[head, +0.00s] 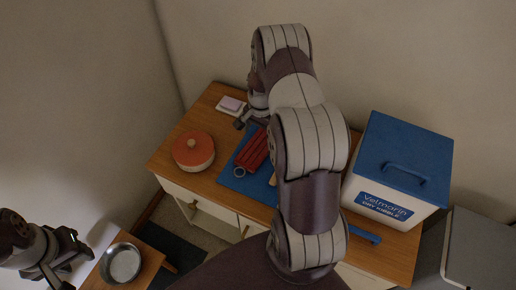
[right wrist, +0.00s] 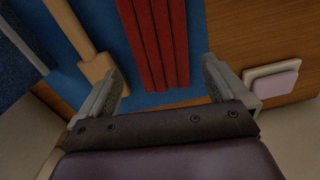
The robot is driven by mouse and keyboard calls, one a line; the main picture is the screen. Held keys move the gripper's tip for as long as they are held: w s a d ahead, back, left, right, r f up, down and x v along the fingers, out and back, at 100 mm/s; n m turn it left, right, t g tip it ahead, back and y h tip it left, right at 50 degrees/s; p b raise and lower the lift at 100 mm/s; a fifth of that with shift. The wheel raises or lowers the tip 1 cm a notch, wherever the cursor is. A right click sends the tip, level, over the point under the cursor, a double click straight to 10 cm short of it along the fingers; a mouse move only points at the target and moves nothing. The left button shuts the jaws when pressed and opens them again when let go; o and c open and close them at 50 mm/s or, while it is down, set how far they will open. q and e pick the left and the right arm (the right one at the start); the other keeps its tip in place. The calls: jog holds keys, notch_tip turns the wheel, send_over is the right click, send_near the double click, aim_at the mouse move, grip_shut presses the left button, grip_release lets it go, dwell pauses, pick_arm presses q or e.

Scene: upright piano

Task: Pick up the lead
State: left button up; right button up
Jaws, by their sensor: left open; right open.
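The lead appears as a red folded bundle of straps (head: 252,151) lying on a blue mat (head: 232,179) on the wooden cabinet top; my right arm hides part of the mat. In the right wrist view the red straps (right wrist: 155,35) run down toward the space between the fingers. My right gripper (head: 247,118) is open near the lead's far end. Its two fingers also show in the right wrist view (right wrist: 162,78), spread on either side of the straps and not closed on them. My left gripper (head: 68,257) is open and empty at the lower left, away from the cabinet.
A red lidded pot (head: 193,152) stands left of the mat. A pale pink block on a white dish (head: 231,104) is near the right gripper. A wooden-handled tool (right wrist: 92,62) lies beside the lead. A blue-lidded kibble bin (head: 398,170) stands right. A metal bowl (head: 122,263) is lower left.

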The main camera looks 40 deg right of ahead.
aim_at(259, 144)
jog(key=f, duration=0.5)
jog(key=shift+s+a, duration=0.15)
jog(key=shift+a, duration=0.15)
jog(key=shift+f, duration=0.3)
jog(key=shift+r, duration=0.1)
jog(key=c, duration=1)
jog(key=shift+o, duration=0.2)
jog(key=shift+r, duration=0.1)
